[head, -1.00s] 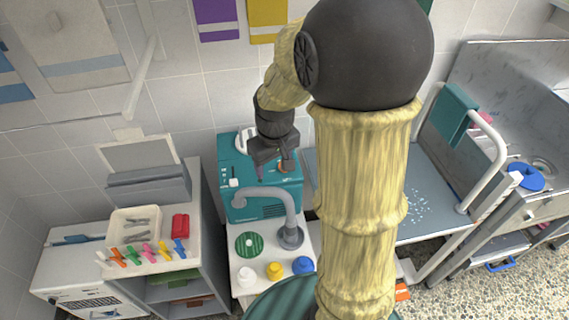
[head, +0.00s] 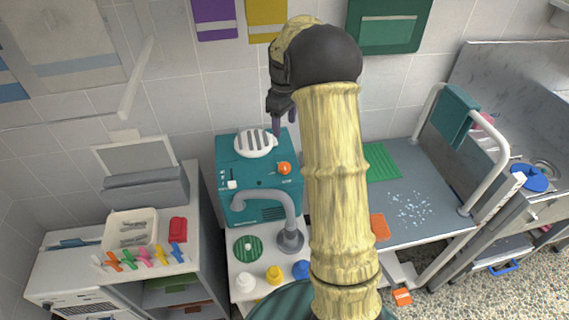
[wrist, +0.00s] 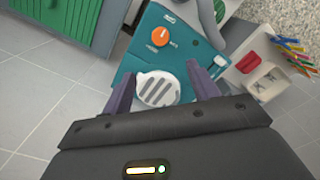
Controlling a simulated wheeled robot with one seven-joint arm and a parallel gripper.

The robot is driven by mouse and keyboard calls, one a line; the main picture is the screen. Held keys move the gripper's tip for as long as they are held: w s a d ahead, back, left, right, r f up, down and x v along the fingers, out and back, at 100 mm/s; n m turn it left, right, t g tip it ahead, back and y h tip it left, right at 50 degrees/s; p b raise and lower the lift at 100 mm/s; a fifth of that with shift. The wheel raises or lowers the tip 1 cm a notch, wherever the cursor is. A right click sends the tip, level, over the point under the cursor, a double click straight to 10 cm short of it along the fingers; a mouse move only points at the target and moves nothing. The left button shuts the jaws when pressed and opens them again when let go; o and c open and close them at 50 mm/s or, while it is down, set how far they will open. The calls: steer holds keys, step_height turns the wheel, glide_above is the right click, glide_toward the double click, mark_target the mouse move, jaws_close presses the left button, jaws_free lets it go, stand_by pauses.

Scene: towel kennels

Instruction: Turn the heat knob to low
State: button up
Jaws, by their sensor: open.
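The heat knob (head: 284,168) is a round orange knob on top of the teal dryer unit (head: 225,155). In the wrist view the knob (wrist: 160,37) shows uncovered, with small markings beside it too small to read. A pale line shows on the knob, but I cannot tell which setting it points at. My gripper (head: 284,119) is open and empty, above and behind the knob, near the wall side of the unit. In the wrist view its two purple fingers (wrist: 160,78) frame the white slotted vent (wrist: 157,90), and the knob lies beyond the fingertips, apart from them.
A grey bent hose (head: 290,212) rises in front of the unit. White, yellow and blue caps stand on the cart below it. A shelf with a tray and colored clips (head: 145,255) is to the left. A grey table (head: 425,175) is to the right.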

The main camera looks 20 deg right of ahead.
mark_target(284, 165)
step_height(284, 165, down, 16)
steer(key=shift+s+f+p, duration=0.1)
steer(key=shift+p, duration=0.8)
steer(key=shift+f, duration=0.6)
steer(key=c, duration=1)
